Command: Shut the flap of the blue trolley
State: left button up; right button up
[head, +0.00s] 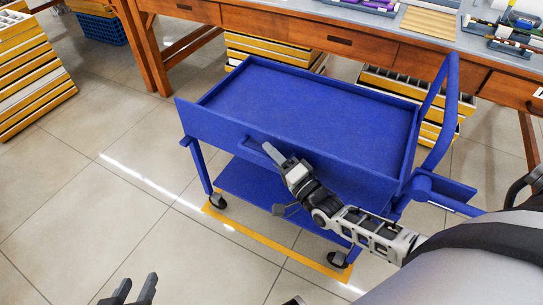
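The blue trolley (310,95) stands in the middle of the head view, with a flat top tray and a lower shelf (245,185). Its flap (215,125) is the long blue panel on the near side. The flap's left end sticks out past the tray corner, and the panel looks nearly upright with a slight outward lean. A blue bar handle (250,147) is on its outer face. My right gripper (272,153) is at the handle, in front of the flap; contact is unclear. My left gripper (135,291) is low at the left, open and empty, away from the trolley.
A wooden workbench (340,40) with goods on top runs behind the trolley. Stacked yellow-edged trays (30,75) stand at the far left. A push handle (443,110) rises at the trolley's right end. Yellow tape (270,240) marks the floor. The tiled floor at left is clear.

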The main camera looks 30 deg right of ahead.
jog(key=shift+f, duration=0.1)
